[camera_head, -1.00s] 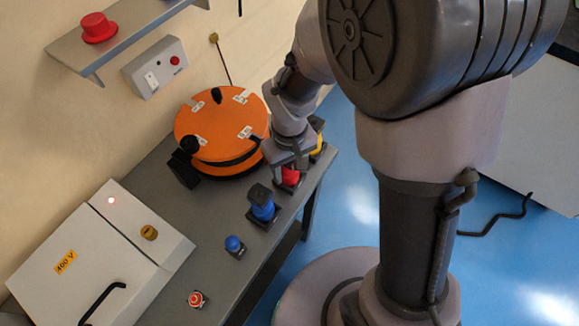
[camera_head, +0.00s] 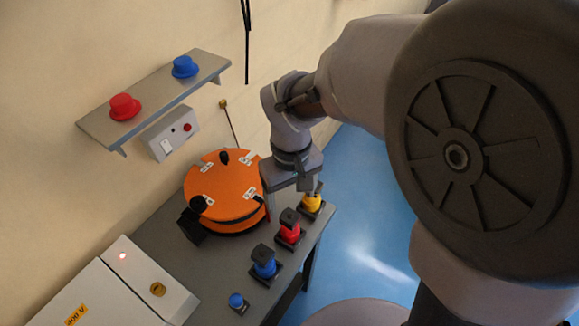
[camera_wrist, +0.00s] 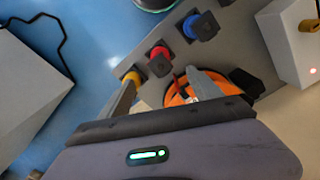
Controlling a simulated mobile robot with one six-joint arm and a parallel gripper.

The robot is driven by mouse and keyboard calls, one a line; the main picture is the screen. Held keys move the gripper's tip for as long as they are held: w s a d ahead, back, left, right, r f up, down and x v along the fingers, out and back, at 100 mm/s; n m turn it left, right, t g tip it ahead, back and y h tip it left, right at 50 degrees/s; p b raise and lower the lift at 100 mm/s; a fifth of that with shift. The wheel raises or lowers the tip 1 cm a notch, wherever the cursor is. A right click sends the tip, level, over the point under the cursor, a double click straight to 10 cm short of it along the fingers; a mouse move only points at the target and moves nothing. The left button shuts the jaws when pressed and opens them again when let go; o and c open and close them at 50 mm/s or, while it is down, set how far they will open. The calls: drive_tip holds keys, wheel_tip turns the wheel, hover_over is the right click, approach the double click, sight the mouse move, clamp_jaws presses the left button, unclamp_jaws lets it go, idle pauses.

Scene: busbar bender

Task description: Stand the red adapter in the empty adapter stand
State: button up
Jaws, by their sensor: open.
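The red adapter (camera_head: 290,232), with a dark block on top, stands upright on a dark square stand on the grey bench, between the blue and yellow ones. It also shows in the wrist view (camera_wrist: 159,64), just beyond the fingertips. My gripper (camera_head: 289,202) is open and empty, above the bench between the orange disc and the adapter row. In the wrist view its two fingers (camera_wrist: 162,82) are spread wide apart, with nothing between them. The adapter's stand is mostly covered by the adapter. I cannot make out a bare stand.
The blue adapter (camera_head: 264,264) and yellow adapter (camera_head: 312,203) flank the red one closely. The orange disc (camera_head: 224,188) is left of my gripper. A small blue knob (camera_head: 236,300) is at the front. A shelf (camera_head: 150,92) with red and blue caps is on the wall.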

drive_tip(key=shift+r, duration=1.1)
